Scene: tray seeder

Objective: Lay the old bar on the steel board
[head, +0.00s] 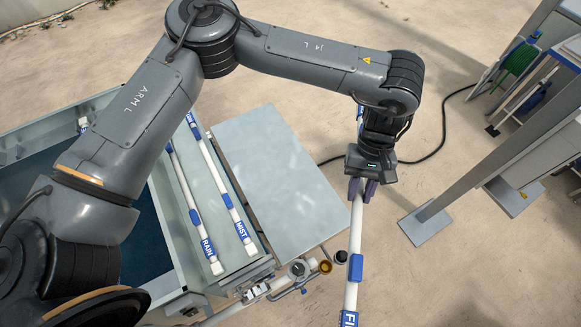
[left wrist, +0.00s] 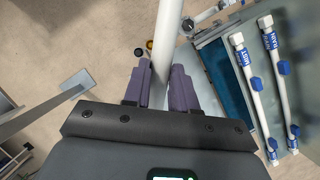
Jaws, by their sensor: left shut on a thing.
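My left gripper (head: 362,188) is shut on a white bar (head: 355,235) with a blue clip and a blue label starting "FI", partly cut off by the lower edge. The bar also shows between the purple fingers (left wrist: 160,85) in the left wrist view (left wrist: 167,40). In the head view, the bar runs nearly upright in the picture, just right of the steel board (head: 270,165). The board is a bare, flat grey plate. My gripper hides part of the bar. My right gripper is not in view.
Two white bars, labelled RAIN (head: 188,195) and MIST (head: 218,185), lie side by side on the ledge left of the board. Pipe fittings (head: 298,270) stand at the board's near edge. A grey post (head: 480,165) with a foot plate stands at right.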

